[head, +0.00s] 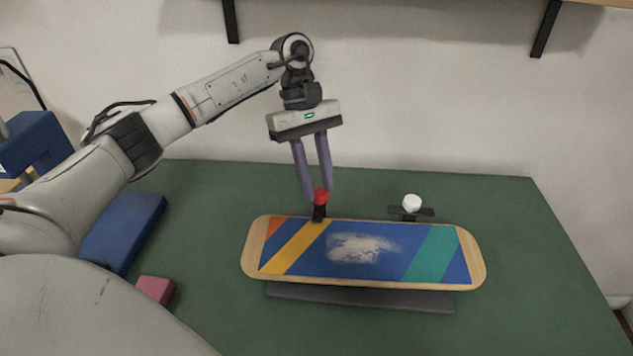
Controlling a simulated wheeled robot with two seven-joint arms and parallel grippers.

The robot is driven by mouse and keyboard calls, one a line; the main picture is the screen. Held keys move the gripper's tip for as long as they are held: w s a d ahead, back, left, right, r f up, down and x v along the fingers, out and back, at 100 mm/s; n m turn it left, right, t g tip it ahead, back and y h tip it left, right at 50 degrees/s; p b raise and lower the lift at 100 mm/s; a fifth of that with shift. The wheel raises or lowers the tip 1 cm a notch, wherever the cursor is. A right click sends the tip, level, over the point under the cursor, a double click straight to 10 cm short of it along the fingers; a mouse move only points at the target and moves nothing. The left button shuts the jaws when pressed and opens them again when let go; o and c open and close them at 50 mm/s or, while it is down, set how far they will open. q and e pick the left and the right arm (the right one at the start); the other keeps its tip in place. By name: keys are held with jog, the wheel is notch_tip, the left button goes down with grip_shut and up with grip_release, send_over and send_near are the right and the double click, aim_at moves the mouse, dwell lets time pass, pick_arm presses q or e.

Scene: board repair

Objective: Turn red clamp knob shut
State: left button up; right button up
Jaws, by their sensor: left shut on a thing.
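The red clamp knob (320,196) sits on top of a black clamp (319,213) at the far edge of the skateboard deck (341,281). My left gripper (319,195) points down from above with its two purple fingers shut on the red knob, one on either side. The knob's turn angle cannot be read. The deck is striped blue, yellow, orange and teal, with a pale scuffed patch in the middle. My right gripper is out of view.
A white knob (412,202) stands on a black piece (424,213) behind the deck. A dark base (360,298) lies under the deck. A blue block (125,228) and a pink block (155,289) are at the left. The green table (545,270) is clear at the right.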

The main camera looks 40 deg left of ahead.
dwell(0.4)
pick_arm(q)
jog(key=o, duration=1)
jog(key=shift+o, duration=0.2)
jog(key=shift+r, duration=0.1)
jog(key=v, duration=0.7)
jog(key=shift+r, duration=0.2)
